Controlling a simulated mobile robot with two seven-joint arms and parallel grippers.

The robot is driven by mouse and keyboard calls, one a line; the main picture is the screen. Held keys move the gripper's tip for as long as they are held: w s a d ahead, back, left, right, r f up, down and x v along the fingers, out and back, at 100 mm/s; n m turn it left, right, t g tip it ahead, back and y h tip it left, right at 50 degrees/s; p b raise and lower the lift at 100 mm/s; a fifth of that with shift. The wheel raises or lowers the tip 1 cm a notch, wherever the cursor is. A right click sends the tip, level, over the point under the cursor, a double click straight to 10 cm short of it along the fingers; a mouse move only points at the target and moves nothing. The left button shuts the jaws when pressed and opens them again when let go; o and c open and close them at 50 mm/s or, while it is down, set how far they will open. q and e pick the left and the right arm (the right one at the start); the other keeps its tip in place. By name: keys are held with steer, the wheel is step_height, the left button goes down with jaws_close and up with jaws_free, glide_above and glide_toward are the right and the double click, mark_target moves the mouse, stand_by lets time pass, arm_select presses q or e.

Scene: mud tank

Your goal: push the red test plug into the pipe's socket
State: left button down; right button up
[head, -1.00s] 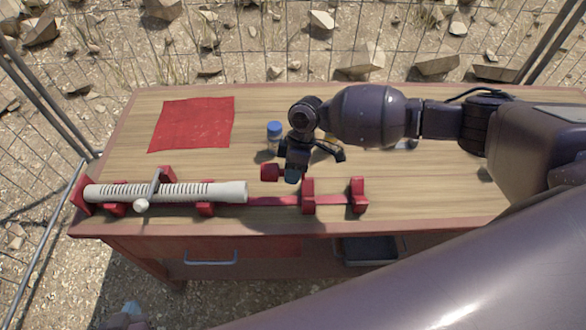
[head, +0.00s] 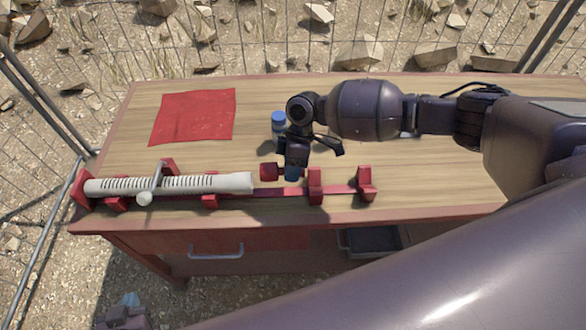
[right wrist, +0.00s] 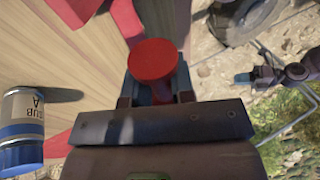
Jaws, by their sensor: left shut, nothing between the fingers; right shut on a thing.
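The pale ribbed pipe (head: 205,184) lies in red holders along the table's front left, its open end at the right. My right gripper (head: 291,173) is shut on the red test plug (head: 268,172), just right of that end and slightly farther back in the head view. A small gap shows between plug and pipe. In the right wrist view, the plug's round red face (right wrist: 153,60) stands between the fingers. The inside of the socket is hidden. My left gripper (head: 130,299) is shut and empty, low in front of the table; it also shows in the right wrist view (right wrist: 243,78).
A bottle with a blue cap (head: 278,119) stands close behind my right gripper; its label shows in the right wrist view (right wrist: 22,110). Two empty red holders (head: 315,186) stand right of the plug. A red cloth (head: 193,117) lies at the back left. A lever clamp (head: 157,176) crosses the pipe.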

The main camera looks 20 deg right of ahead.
steer(key=shift+a+f+b, duration=0.15)
steer(key=shift+f+b, duration=0.45)
steer(key=shift+f, duration=0.3)
steer(key=shift+a+f+b, duration=0.1)
steer(key=shift+f+b, duration=0.5)
steer(key=shift+f, duration=0.1)
steer(key=shift+w+a+f+b, duration=0.2)
steer(key=shift+a+f+b, duration=0.25)
steer(key=shift+f, duration=0.3)
steer(key=shift+d, duration=0.1)
steer(key=shift+w+a, duration=0.1)
steer(key=shift+a, duration=0.3)
steer(key=shift+w+a, duration=0.15)
steer(key=shift+a, duration=0.4)
steer(key=shift+w+a, duration=0.15)
steer(key=shift+a, duration=0.35)
steer(key=shift+w+a+b, duration=0.2)
steer(key=shift+a+b, duration=0.05)
steer(key=shift+a, duration=0.35)
steer(key=shift+w+a+b, duration=0.15)
steer(key=shift+a+b, duration=0.05)
steer(key=shift+a, duration=0.35)
